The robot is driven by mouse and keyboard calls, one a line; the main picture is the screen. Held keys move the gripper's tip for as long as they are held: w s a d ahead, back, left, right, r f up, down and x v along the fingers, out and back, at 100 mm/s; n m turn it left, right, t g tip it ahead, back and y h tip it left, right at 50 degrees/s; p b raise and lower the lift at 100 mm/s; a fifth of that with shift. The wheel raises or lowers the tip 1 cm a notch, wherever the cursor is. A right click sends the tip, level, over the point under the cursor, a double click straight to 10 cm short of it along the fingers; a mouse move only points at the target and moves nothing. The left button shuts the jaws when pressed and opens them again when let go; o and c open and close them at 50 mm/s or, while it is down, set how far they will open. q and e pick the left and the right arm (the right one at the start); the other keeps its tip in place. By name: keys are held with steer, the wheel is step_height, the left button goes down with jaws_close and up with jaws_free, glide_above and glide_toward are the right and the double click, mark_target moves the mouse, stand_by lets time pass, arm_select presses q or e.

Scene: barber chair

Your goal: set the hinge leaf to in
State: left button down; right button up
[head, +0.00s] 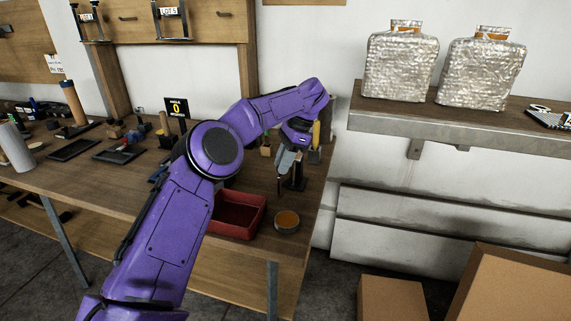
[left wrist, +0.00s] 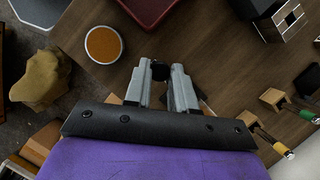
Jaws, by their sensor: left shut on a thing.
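My left gripper (head: 285,163) points down over the right end of the wooden workbench. In the left wrist view its two grey fingers (left wrist: 161,75) are closed on a small dark piece (left wrist: 160,71) between the tips. This piece may be the hinge leaf, but the fingers hide most of it. In the head view a dark upright fixture (head: 297,178) stands right beside the fingers. I cannot make out the leaf's angle. A small black display (head: 177,107) on the bench reads "ANGLE 0". My right gripper is not in view.
A red tray (head: 262,222) and a round tin with an orange top (head: 287,221) sit near the bench's front edge, close to the gripper. Wooden blocks with coloured handles (left wrist: 272,97) are at right in the wrist view. A wall shelf (head: 450,122) holds two foil-wrapped containers.

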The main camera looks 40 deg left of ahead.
arm_select(q)
steer(key=shift+w+d+n+h, duration=0.3)
steer(key=shift+d+n, duration=0.3)
steer(key=shift+n, duration=0.4)
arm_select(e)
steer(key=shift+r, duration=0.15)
arm_select(q)
steer(key=c, duration=0.9)
jaws_free()
steer(key=shift+d, duration=0.1)
steer(key=shift+c, duration=0.2)
steer(key=shift+r, duration=0.1)
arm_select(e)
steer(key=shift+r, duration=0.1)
